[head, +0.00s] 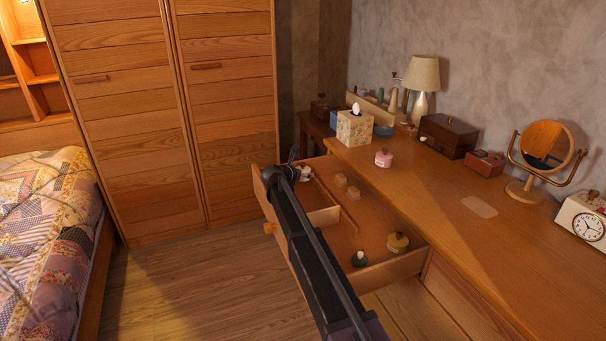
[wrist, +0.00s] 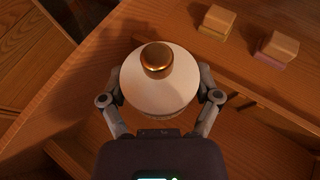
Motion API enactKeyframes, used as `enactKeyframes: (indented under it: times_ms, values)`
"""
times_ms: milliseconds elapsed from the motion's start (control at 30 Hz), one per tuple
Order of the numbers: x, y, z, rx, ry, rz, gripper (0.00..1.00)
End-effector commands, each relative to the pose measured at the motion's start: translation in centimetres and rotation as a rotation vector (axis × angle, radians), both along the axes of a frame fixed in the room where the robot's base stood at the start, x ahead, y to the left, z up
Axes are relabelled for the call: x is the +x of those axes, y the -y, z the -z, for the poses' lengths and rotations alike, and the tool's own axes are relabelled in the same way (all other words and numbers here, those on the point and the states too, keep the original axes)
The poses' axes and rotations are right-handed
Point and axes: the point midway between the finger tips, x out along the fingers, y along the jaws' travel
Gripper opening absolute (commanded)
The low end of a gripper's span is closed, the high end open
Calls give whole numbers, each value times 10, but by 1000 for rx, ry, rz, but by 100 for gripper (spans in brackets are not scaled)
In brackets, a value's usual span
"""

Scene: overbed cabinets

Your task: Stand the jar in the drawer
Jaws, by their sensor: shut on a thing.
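My gripper (head: 296,172) is shut on a white jar with a round gold knob on its lid. In the wrist view the white jar (wrist: 160,85) sits upright between the two fingers of my gripper (wrist: 160,100). In the head view the jar (head: 305,173) shows only partly beside the gripper. The open drawer (head: 398,270) lies below, and the jar is over its far left compartment. Whether the jar's base touches the drawer floor cannot be told.
The drawer holds two small boxes (head: 347,186), a yellow jar (head: 398,243) and a green jar (head: 359,259). A low divider (head: 322,217) bounds the far left compartment. On the dresser top stand a pink jar (head: 383,158), a tissue box (head: 355,128) and a mirror (head: 546,150).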

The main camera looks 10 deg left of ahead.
Motion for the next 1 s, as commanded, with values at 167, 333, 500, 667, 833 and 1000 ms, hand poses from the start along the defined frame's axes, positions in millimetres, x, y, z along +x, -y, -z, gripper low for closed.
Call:
enactKeyframes:
  times_ms: [167, 333, 500, 667, 833, 1000]
  values:
    - [0, 0, 5, 0, 1, 0, 21]
    - [0, 0, 9, 0, 1, 0, 21]
    - [0, 0, 8, 0, 1, 0, 21]
    - [0, 0, 8, 0, 0, 0, 100]
    - [0, 0, 8, 0, 0, 0, 100]
    - [0, 0, 8, 0, 0, 0, 100]
